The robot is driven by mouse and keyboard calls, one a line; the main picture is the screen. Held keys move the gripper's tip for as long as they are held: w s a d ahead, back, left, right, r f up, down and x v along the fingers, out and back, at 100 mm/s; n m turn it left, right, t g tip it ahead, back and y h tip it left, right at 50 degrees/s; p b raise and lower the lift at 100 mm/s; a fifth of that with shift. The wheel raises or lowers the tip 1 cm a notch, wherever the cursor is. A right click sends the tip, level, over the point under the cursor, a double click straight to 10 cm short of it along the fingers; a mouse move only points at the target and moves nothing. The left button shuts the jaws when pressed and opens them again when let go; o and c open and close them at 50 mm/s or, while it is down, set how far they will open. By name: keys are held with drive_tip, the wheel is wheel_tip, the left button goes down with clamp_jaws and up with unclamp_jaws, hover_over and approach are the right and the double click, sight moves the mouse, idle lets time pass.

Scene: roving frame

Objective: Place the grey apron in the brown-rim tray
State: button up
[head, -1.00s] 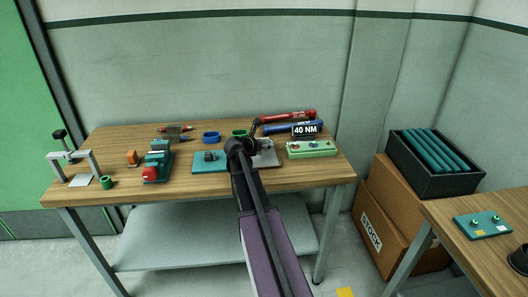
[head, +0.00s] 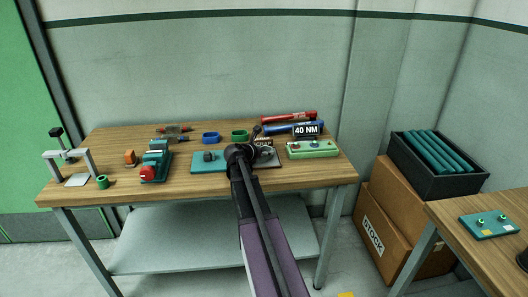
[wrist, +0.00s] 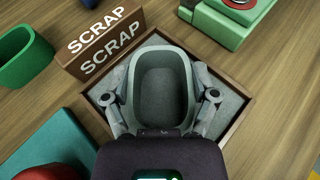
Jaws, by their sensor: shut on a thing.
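The grey apron (wrist: 163,58), an oval scoop-like piece with a raised rim, is between the two fingers of my gripper (wrist: 161,103) in the wrist view. The fingers are shut on its left and right sides. Below and around it is the brown-rim tray (wrist: 250,112), with a grey floor and a SCRAP sign at its back left edge. The apron is over the tray's inside; I cannot tell if it touches the floor.
A green cup-like ring (wrist: 25,58) is left of the tray. A teal plate (wrist: 50,150) lies front left. A green box with buttons (head: 312,149) is right of the tray. The 40 NM sign (head: 306,131) and red and blue tools (head: 289,117) stand behind.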

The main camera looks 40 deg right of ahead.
drive_tip(key=o, duration=1)
drive_tip(key=shift+r, duration=0.2)
drive_tip(key=shift+a+r+p, duration=0.1)
drive_tip(key=shift+a+p, duration=0.1)
drive_tip(key=shift+p, duration=0.2)
drive_tip(key=p+v, duration=0.4)
drive_tip(key=v, duration=0.7)
drive_tip(key=shift+s+a, duration=0.1)
drive_tip(key=shift+a, duration=0.2)
